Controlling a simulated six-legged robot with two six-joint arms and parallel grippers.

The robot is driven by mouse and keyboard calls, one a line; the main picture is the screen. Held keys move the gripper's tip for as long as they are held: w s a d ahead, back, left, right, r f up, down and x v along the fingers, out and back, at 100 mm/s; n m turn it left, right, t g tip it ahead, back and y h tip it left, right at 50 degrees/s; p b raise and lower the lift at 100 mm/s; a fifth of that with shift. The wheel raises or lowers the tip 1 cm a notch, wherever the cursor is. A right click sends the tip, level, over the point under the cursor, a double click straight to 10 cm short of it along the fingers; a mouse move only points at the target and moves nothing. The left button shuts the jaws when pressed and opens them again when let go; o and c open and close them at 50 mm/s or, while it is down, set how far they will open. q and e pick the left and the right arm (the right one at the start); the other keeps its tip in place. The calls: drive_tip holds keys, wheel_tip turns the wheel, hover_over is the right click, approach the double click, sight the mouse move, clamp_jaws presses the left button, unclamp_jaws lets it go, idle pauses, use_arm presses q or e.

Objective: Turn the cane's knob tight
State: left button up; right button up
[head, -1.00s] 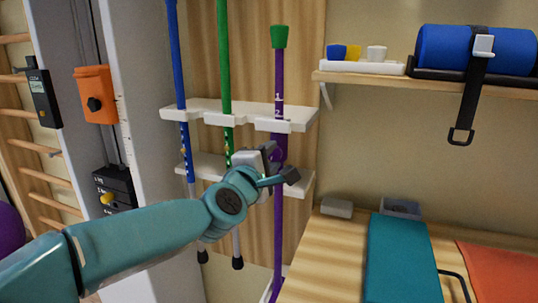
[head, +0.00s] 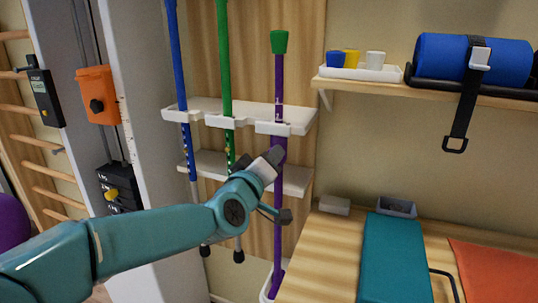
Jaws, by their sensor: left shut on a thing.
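The purple cane (head: 279,95) with a green top (head: 279,42) stands upright in the white rack, rightmost of the canes there. A wider purple collar (head: 280,147) sits on its shaft just below the upper rack shelf. My left gripper (head: 273,158) reaches in from the left and is at the cane just below this collar. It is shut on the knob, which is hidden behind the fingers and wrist. My right gripper is not in view.
A blue cane (head: 178,75) and a green cane (head: 223,60) stand left of the purple one in the white rack (head: 205,108). A wooden table with a teal mat (head: 392,258) is at right, below a shelf (head: 400,84) with cups and a blue roll.

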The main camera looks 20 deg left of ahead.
use_arm(q)
drive_tip(key=shift+m+p, duration=0.7)
drive_tip(key=shift+m, duration=1.2)
drive_tip(key=o, duration=1)
drive_tip(key=shift+o, duration=0.2)
drive_tip(key=s+p, duration=0.1)
drive_tip(key=s, duration=1.5)
drive_tip(key=shift+s+a, duration=0.2)
drive_tip(key=shift+a, duration=0.15)
